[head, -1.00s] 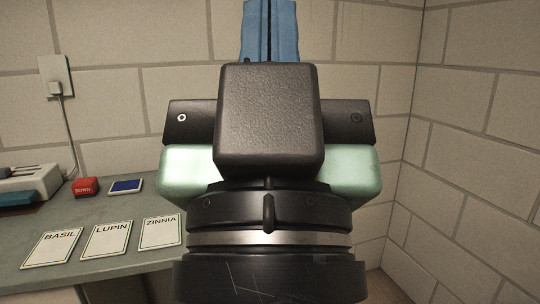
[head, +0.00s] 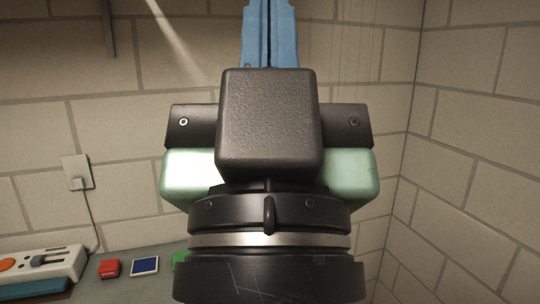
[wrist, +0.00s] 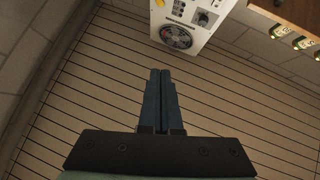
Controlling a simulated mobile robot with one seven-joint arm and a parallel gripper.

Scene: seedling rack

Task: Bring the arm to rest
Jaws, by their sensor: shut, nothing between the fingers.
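My gripper (head: 269,30) stands upright in the middle of the head view, its blue fingers pressed together and pointing up in front of the block wall. The dark wrist body hides what is behind it. In the wrist view my gripper (wrist: 163,98) is shut and empty, with the slatted floor beyond its fingertips. It touches nothing.
At the lower left of the head view a grey bench (head: 88,292) carries a white device (head: 45,264), a red block (head: 109,268), a blue panel (head: 145,265) and a green item (head: 181,260). A white unit with a fan (wrist: 188,22) stands on the floor (wrist: 235,110).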

